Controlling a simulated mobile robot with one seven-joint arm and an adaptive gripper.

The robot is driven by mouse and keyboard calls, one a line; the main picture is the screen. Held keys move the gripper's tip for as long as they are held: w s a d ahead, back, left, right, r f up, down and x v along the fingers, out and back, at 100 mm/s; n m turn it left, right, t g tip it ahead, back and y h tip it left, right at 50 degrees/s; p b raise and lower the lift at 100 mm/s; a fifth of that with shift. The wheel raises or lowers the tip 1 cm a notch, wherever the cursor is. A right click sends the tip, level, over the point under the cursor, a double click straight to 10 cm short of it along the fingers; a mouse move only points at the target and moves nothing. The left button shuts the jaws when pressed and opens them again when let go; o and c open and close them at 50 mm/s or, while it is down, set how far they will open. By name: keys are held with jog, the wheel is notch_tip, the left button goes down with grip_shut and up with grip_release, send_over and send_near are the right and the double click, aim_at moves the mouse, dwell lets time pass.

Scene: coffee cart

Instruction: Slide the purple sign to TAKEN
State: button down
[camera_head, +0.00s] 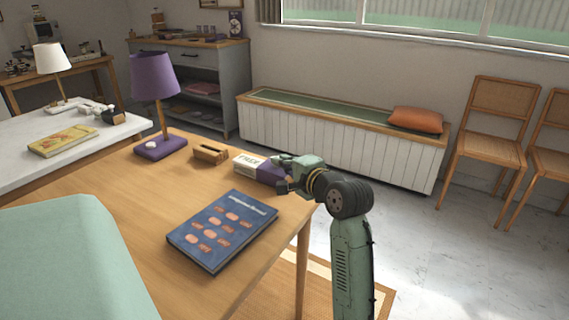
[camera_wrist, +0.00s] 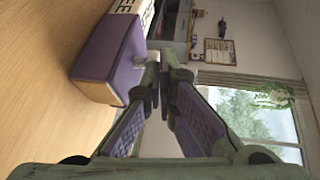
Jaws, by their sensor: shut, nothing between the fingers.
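The purple sign (camera_head: 270,172) lies near the far right edge of the wooden table. Its white face at the left end reads FREE in the head view. In the wrist view the purple sign (camera_wrist: 112,55) is at upper left, with part of the white lettered face at the top edge. My gripper (camera_head: 283,187) is at the right end of the sign, low over the table edge. In the wrist view my gripper (camera_wrist: 163,85) is shut and empty, its fingertips close beside the sign's end. I cannot tell whether they touch it.
A blue book (camera_head: 222,232) lies in front of the sign. A wooden holder (camera_head: 210,154) and a purple lamp (camera_head: 153,78) stand to its left. The wooden table (camera_head: 135,215) is bare between them. A white table (camera_head: 30,170) stands at left, and chairs (camera_head: 495,125) stand at right.

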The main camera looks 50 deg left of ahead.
jog(key=s+a+p, duration=0.1)
jog(key=a, duration=0.2)
jog(key=s+a+p, duration=0.1)
jog(key=a+p, duration=0.2)
jog(key=a, duration=0.2)
jog(key=shift+s+a+r, duration=0.15)
jog(key=shift+s+a, duration=0.15)
jog(key=shift+s, duration=0.1)
jog(key=shift+a, duration=0.25)
jog(key=shift+d+p, duration=0.15)
jog(key=shift+p, duration=0.25)
